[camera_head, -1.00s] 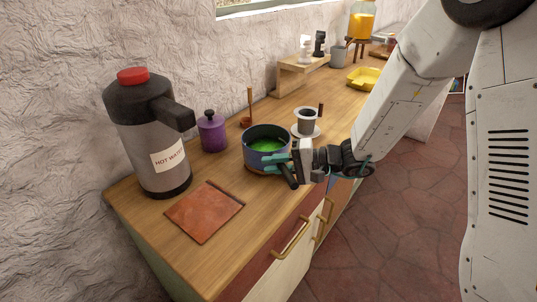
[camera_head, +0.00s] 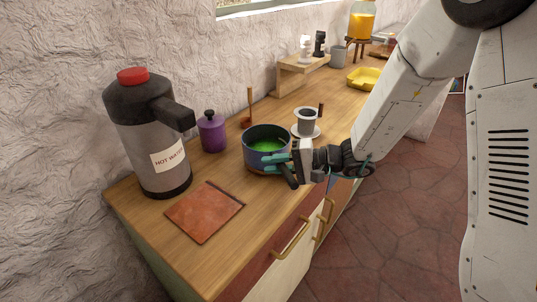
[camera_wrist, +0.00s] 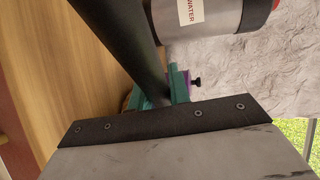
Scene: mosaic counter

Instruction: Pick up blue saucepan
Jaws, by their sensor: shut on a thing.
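The blue saucepan (camera_head: 256,160) stands on the wooden counter, with green contents showing inside it. Its dark handle (camera_head: 290,179) points toward the counter's front edge. My gripper (camera_head: 281,165) is shut on the handle at the pan's right side. In the wrist view the dark handle (camera_wrist: 122,38) runs up from between the teal fingers of my gripper (camera_wrist: 164,92). I cannot tell whether the pan's base touches the counter.
A hot water flask (camera_head: 147,135) and a purple canister (camera_head: 212,133) stand left of the pan. A red-brown board (camera_head: 205,212) lies in front. A coffee dripper on a cup (camera_head: 306,123) stands close behind right. A wooden shelf (camera_head: 300,66) and yellow tray (camera_head: 362,78) are farther back.

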